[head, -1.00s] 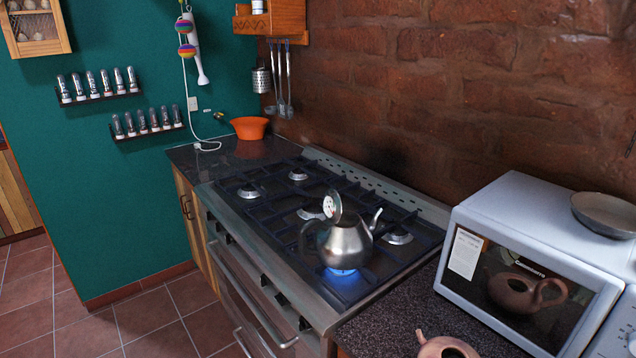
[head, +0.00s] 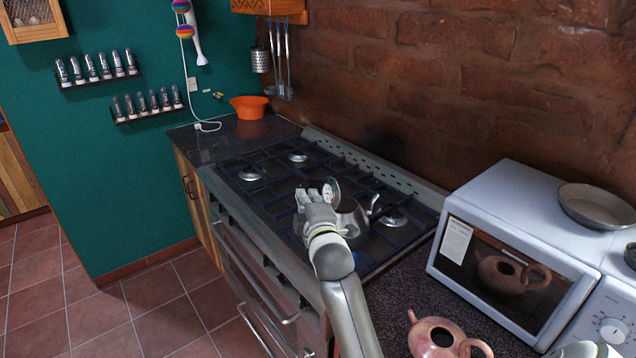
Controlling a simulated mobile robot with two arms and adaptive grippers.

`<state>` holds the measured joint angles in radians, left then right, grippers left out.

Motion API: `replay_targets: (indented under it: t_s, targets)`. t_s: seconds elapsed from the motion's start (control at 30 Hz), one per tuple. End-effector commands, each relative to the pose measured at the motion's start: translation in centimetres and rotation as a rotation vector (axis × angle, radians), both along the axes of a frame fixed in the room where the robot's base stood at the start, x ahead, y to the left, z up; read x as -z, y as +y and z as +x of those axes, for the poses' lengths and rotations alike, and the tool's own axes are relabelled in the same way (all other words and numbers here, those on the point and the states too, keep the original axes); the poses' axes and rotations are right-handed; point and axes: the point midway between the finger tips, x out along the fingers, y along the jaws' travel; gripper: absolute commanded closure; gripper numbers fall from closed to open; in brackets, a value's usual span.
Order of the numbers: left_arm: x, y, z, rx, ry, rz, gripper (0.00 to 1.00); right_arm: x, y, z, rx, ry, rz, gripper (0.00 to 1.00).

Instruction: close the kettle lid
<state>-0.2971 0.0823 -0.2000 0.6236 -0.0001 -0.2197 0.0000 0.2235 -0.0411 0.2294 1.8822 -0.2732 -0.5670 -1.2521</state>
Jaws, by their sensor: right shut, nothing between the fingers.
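The steel kettle (head: 353,224) stands on a front burner of the gas stove, partly hidden behind my right gripper. Its round lid (head: 333,187) is raised, standing nearly upright on the kettle's top. The spout points right. My right gripper (head: 316,193) is shut and empty, on the left of the raised lid and very close to it; I cannot tell whether they touch. My right forearm covers the kettle's handle side and the burner flame.
The stove top (head: 270,207) has bare burners around the kettle. To the right, a microwave (head: 520,240) bears a shallow bowl (head: 598,205). A clay teapot (head: 438,338) stands on the dark counter at the front. An orange bowl (head: 249,108) sits at the back.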

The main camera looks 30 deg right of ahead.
Motion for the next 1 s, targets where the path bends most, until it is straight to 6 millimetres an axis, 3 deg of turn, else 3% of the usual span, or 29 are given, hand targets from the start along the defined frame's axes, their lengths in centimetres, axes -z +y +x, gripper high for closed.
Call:
replay_targets:
  t_s: [0.33,0.6,1.0]
  targets:
    - [-1.9,-0.3,-0.3,-0.002,0.005,-0.003,0.60,0.0,-2.1,4.8,0.002,0.002,-0.001,1.00]
    - [-3.4,-0.3,-0.5,-0.002,0.009,-0.003,0.60,0.7,-5.3,4.2,0.000,0.002,0.000,1.00]
    - [-3.4,-0.3,-0.5,-0.001,0.009,-0.002,0.60,1.0,-5.6,4.1,-0.001,0.000,0.001,1.00]
